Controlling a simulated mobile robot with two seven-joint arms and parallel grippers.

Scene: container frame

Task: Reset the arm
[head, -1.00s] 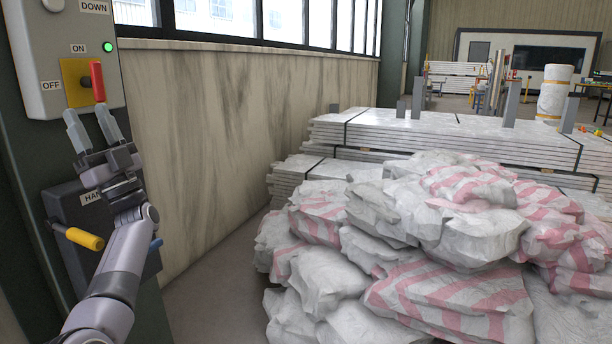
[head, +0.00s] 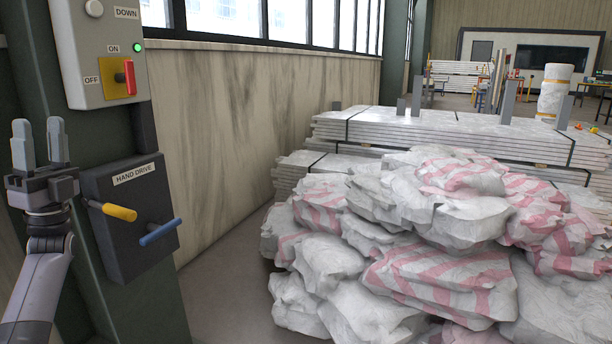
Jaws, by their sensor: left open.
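My left gripper (head: 39,146) is at the left edge of the head view, fingers pointing up, open and empty. It is left of the hand drive box (head: 128,222) and apart from the control box (head: 100,50). The red switch handle (head: 130,77) on its yellow plate points up toward ON, and a green light (head: 138,47) glows beside it. The hand drive box has a yellow handle (head: 118,212) and a blue handle (head: 160,232). My right gripper is not in view.
A pile of white and pink-striped sacks (head: 420,235) fills the middle and right. Strapped stacks of panels (head: 450,130) lie behind it. A dark green post (head: 160,310) carries both boxes. Bare floor (head: 225,285) shows between post and sacks.

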